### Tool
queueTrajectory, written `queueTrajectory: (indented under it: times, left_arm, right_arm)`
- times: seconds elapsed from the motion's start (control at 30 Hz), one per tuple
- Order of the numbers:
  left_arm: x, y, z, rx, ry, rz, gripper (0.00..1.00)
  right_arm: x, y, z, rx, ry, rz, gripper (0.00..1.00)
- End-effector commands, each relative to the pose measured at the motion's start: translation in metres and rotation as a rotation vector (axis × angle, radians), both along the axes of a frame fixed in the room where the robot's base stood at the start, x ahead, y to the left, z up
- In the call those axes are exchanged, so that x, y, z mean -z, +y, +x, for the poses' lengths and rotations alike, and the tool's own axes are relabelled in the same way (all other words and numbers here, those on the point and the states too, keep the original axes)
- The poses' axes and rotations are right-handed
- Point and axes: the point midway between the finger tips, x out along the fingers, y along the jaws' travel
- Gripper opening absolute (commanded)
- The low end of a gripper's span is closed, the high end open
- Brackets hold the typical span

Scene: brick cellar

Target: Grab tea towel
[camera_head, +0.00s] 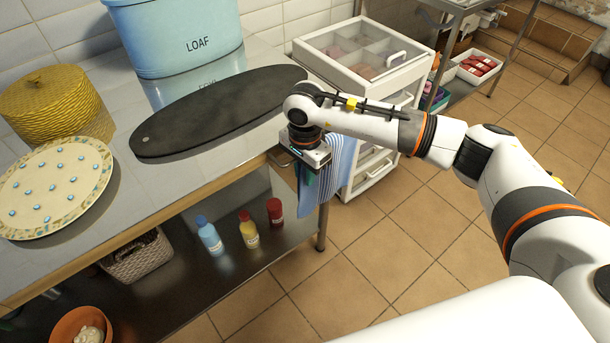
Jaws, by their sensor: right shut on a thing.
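The tea towel (338,170) is blue with pale stripes and hangs down at the right end of the counter, beside the white drawer unit. My right gripper (303,160) is at the counter's end, at the upper left part of the towel, and is shut on it. The gripper body and wrist cover the towel's top edge, and the fingertips are mostly hidden. My left gripper is not in view.
The counter (200,185) holds a dark oval board (215,112), a blue LOAF bin (185,35), a yellow woven basket (55,105) and a dotted plate (55,188). Several bottles stand on the shelf below. A white drawer unit (365,60) stands close behind. Tiled floor (420,230) is clear.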

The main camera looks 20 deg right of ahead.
Motion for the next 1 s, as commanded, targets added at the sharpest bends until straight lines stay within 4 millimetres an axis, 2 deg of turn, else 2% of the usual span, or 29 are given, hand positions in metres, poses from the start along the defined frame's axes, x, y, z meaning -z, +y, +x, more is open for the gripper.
queueTrajectory:
  times: [0.13,0.23,0.37,0.5,0.6,0.73,1.0]
  left_arm:
    - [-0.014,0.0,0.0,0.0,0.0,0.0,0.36]
    - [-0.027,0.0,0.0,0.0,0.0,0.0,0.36]
    - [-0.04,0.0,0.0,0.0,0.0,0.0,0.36]
    - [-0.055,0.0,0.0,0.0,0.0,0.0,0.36]
    - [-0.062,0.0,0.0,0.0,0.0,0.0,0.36]
    - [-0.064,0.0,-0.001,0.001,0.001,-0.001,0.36]
    - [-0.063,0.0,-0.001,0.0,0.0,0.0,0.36]
  right_arm:
    - [-0.022,0.0,0.0,-0.004,0.0,-0.001,0.13]
    - [-0.044,-0.001,0.0,-0.005,0.001,-0.003,0.02]
    - [-0.071,0.0,-0.001,-0.005,0.004,-0.002,0.05]
    - [-0.098,0.0,-0.002,-0.005,0.005,-0.003,0.0]
    - [-0.113,0.0,-0.001,-0.005,0.005,-0.003,0.0]
    - [-0.12,0.0,-0.002,-0.004,0.006,-0.002,0.0]
    - [-0.12,0.0,-0.001,-0.003,0.004,-0.002,0.0]
